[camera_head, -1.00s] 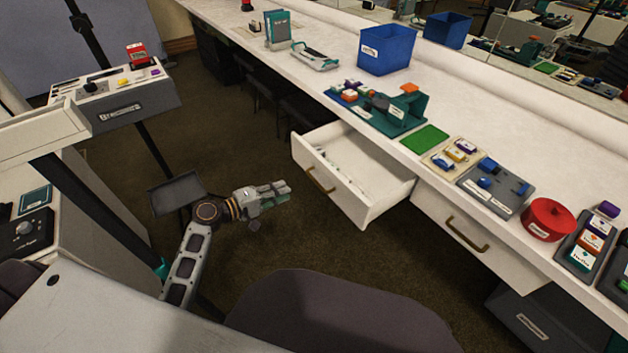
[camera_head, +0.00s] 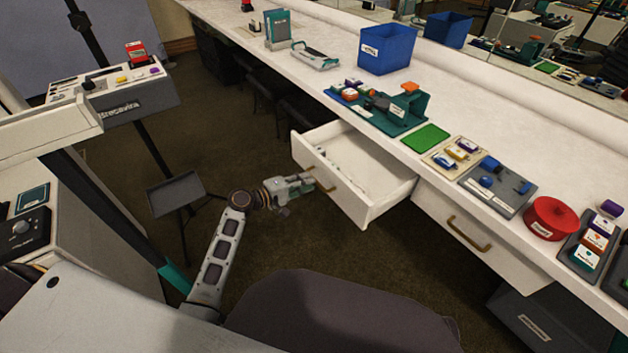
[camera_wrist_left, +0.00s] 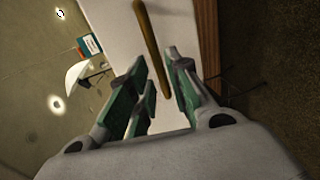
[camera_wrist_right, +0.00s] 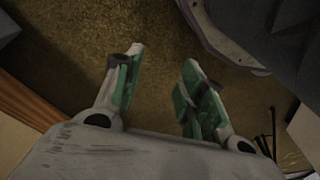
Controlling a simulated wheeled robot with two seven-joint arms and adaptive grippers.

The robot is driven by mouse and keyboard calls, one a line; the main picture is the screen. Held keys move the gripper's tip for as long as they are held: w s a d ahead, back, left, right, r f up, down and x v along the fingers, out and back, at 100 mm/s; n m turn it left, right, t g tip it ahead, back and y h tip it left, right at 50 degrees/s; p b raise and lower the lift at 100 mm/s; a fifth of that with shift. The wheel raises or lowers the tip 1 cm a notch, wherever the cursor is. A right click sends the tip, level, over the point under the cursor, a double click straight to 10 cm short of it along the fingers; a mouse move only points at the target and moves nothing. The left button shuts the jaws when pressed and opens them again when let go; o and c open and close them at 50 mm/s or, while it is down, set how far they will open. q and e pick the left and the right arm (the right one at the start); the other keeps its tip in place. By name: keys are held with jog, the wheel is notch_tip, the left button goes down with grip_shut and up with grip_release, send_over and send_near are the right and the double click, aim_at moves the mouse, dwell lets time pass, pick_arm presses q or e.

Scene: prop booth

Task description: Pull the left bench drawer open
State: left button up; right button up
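The left bench drawer (camera_head: 348,198) stands pulled out from under the white bench, its inside showing small items. Its brass bar handle (camera_head: 321,180) is on the front face. My left gripper (camera_head: 308,184) is at this handle. In the left wrist view the handle (camera_wrist_left: 147,28) runs between the two spread fingers of my left gripper (camera_wrist_left: 156,62). The fingers look apart from it, though contact is hard to judge. My right gripper (camera_wrist_right: 163,58) shows only in its wrist view, open and empty above the brown floor.
The right bench drawer (camera_head: 440,238) is shut, with its own brass handle. On the bench top are a blue bin (camera_head: 386,50), a green mat (camera_head: 425,138) and a red pot (camera_head: 550,218). Carpet lies between.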

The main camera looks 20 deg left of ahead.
pick_arm(q)
jog(key=shift+x, duration=1.95)
jog(key=shift+c, duration=0.2)
grip_shut()
